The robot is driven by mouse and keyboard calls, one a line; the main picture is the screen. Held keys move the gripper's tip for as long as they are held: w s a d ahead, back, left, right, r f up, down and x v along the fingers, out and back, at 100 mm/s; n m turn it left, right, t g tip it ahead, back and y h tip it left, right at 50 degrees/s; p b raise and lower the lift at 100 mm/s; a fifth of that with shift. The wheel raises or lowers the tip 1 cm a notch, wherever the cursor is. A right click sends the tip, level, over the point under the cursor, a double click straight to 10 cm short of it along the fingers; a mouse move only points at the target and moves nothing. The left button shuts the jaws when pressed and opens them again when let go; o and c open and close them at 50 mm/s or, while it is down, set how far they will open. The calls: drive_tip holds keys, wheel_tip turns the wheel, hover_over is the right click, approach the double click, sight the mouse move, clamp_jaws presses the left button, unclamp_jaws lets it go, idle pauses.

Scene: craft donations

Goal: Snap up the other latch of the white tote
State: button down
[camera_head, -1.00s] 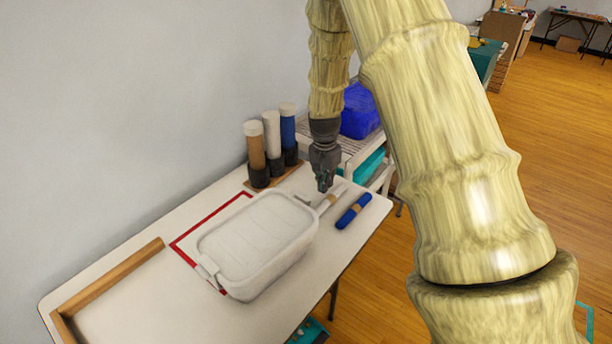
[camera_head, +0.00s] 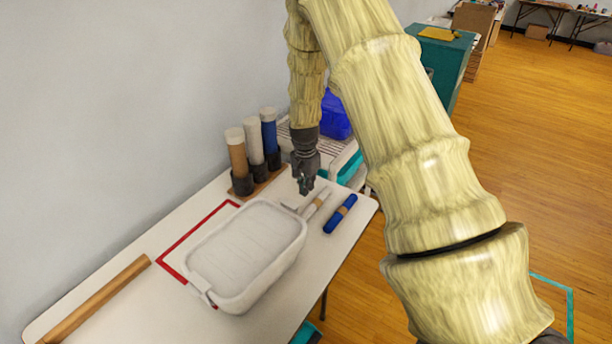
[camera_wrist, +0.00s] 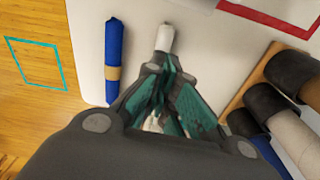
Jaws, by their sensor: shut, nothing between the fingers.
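The white tote (camera_head: 284,268) stands lidded on the table. One latch (camera_head: 206,293) shows at its near left end and seems to lie against the wall. At the far end a small grey piece (camera_head: 291,207) sticks out, perhaps the other latch; its position is hard to tell. My gripper (camera_head: 305,190) points down above the table just beyond that far end, apart from the tote. It is shut and empty. In the wrist view my gripper (camera_wrist: 165,68) hides much of the table below, and only a sliver of the tote shows at the top edge.
A blue roll (camera_head: 340,214) and a pale roll with a tan band (camera_head: 315,204) lie beside the tote's far end. Several upright tubes (camera_head: 238,162) stand in dark holders near the wall. A red outline (camera_head: 190,236) borders the tote. A wooden strip (camera_head: 100,298) lies at left.

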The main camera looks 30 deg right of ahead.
drive_tip(key=a, duration=0.1)
drive_tip(key=a+p, duration=0.1)
drive_tip(key=s+a+p, duration=0.1)
drive_tip(key=shift+a+f, duration=0.3)
drive_tip(key=shift+f, duration=0.1)
drive_tip(key=shift+a+r, duration=0.1)
drive_tip(key=shift+a, duration=0.05)
idle(0.3)
drive_tip(key=shift+s+a+r+t+h, duration=0.2)
drive_tip(key=shift+a+r+h, duration=0.25)
drive_tip(key=shift+a+h, duration=0.1)
drive_tip(key=shift+s+a+r+t+h, duration=0.2)
drive_tip(key=shift+a+r+h, duration=0.25)
drive_tip(key=shift+h, duration=0.1)
drive_tip(key=shift+r, duration=0.1)
